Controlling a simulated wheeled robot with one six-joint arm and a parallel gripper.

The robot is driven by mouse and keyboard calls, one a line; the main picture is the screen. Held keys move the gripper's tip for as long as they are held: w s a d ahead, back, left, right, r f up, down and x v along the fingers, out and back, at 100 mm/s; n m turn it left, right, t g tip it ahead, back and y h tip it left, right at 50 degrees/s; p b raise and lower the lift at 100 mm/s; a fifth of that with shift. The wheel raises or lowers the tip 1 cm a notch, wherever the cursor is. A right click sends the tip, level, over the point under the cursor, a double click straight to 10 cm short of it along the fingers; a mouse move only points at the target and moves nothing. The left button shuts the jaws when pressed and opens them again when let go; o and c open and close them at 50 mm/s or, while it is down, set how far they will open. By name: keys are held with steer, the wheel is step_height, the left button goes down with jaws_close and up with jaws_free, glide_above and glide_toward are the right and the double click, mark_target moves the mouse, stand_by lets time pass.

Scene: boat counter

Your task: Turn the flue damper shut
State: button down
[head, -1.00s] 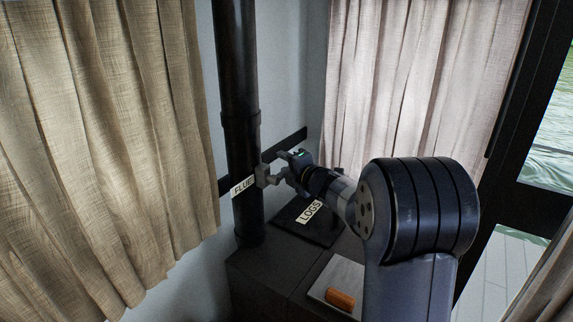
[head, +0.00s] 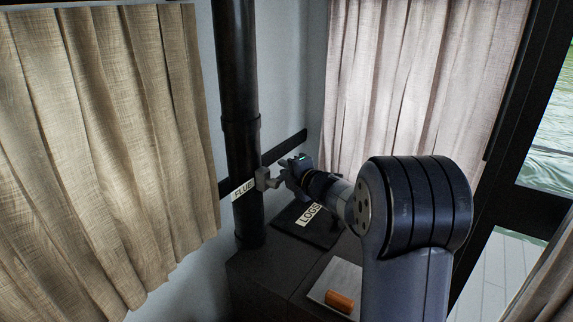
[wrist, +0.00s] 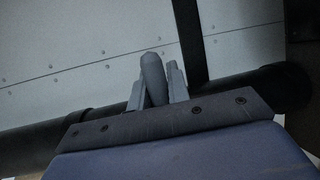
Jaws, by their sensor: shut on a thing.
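The flue is a black vertical pipe (head: 238,90) with a collar partway up and a white FLUE label (head: 242,189) beside the handle. The damper handle (wrist: 152,75) is a grey, rounded lever standing up between my fingers in the wrist view, tilted slightly. In the head view, my gripper (head: 270,180) reaches the pipe's right side, just right of the label, and is shut on the handle. It also shows in the wrist view (wrist: 157,90). My fingers hide much of the handle's base, so its exact angle on the pipe is hard to tell.
A dark box top (head: 270,275) stands below the flue, with a LOGS label (head: 309,215) on a dark panel. A light board (head: 330,278) with an orange cylinder (head: 340,301) lies to the right. Curtains hang at left (head: 110,150) and behind (head: 420,80).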

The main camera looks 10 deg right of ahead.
steer(key=shift+f, duration=0.25)
steer(key=c, duration=1.3)
jaws_free()
steer(key=shift+c, duration=0.2)
steer(key=b+v, duration=0.1)
steer(key=v, duration=0.9)
steer(key=shift+s+r, duration=0.2)
steer(key=shift+s, duration=0.15)
steer(key=shift+w+d, duration=0.1)
